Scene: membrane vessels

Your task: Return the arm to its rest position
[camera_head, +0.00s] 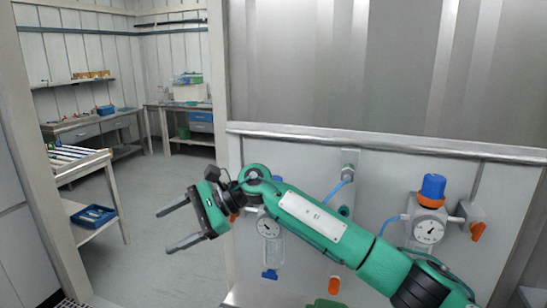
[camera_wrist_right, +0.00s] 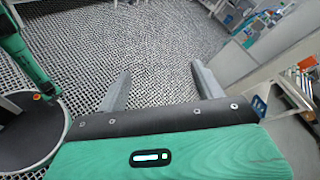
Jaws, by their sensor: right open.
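My right arm (camera_head: 318,222) is green and comes in from the lower right of the head view, stretched to the left across the front of the grey panel. Its right gripper (camera_head: 163,232) points left, with its two grey fingers wide apart and nothing between them. In the right wrist view the same gripper (camera_wrist_right: 160,68) shows both fingers apart above a grey mesh floor, touching nothing. My left gripper does not show in the head view.
Behind my right arm, the panel (camera_head: 380,175) bears a pressure gauge (camera_head: 429,232) with a blue cap (camera_head: 433,187) and a clear vessel (camera_head: 273,250), partly hidden. An orange part (camera_head: 334,285) sits low down. Left are a doorway post (camera_head: 45,150), a bench (camera_head: 85,160) and open floor (camera_head: 150,190).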

